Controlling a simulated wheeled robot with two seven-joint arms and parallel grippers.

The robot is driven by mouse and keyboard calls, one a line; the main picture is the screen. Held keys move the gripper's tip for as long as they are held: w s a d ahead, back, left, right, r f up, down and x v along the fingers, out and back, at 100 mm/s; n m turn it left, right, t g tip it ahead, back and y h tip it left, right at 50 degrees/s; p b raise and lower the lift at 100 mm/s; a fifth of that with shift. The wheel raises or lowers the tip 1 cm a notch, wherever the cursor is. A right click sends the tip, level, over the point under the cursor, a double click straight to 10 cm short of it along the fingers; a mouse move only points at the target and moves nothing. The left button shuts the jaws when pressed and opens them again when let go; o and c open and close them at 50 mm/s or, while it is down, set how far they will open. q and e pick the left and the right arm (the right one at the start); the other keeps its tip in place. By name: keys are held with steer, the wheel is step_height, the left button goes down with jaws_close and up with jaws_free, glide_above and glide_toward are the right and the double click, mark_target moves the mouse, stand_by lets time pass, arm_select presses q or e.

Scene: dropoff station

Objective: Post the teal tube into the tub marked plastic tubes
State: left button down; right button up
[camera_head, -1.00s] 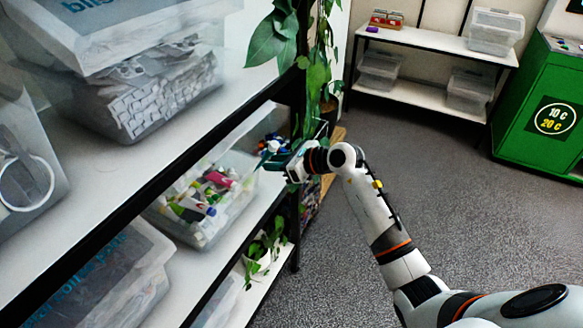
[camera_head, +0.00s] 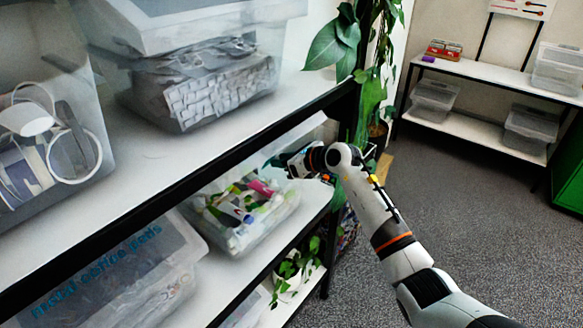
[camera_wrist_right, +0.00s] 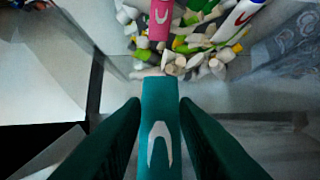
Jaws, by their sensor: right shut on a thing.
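The teal tube (camera_wrist_right: 160,105), with a pale curved mark, is held between the dark fingers of my right gripper (camera_wrist_right: 160,130) in the right wrist view. In the head view my right gripper (camera_head: 292,163) reaches in at the shelf's right end, above the back right of a clear tub (camera_head: 243,243) of mixed tubes on the middle shelf. That tub's contents, with a pink tube (camera_wrist_right: 160,18) among them, show at the top of the wrist view, beyond the teal tube's end. I cannot read a label on this tub. My left gripper is out of view.
The upper shelf's black edge (camera_head: 190,175) runs just above the tub. A lidded coffee-pods tub (camera_head: 120,275) stands lower left. Leafy plants hang by the shelf post (camera_head: 345,130), close to my right arm. A potted plant (camera_head: 288,275) stands below. The floor to the right is clear.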

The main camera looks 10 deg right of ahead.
steer(key=shift+w+a, duration=0.1)
steer(key=shift+w, duration=0.05)
steer(key=o, duration=0.8)
steer(key=shift+o, duration=0.2)
steer(key=b+v, duration=0.2)
steer(key=v, duration=1)
